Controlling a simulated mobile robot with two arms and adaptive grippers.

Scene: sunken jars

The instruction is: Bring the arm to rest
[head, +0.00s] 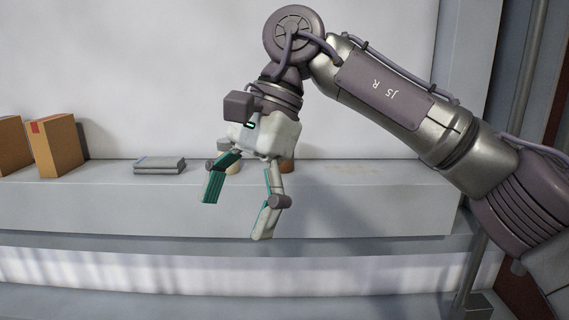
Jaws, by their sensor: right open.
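My right arm comes in from the right, bends at a joint near the top middle and points its gripper down. The right gripper (239,212) is open, with its two teal-lined fingers apart and nothing between them. It hangs in front of the pale ledge, its fingertips over the ledge's front face in the picture. My left gripper is not in view.
On the ledge (390,200) at the left stand two cardboard boxes (56,146). A flat grey stack (159,165) lies right of them. Small rounded objects (286,165) are mostly hidden behind the gripper. A pole (520,80) stands at the right.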

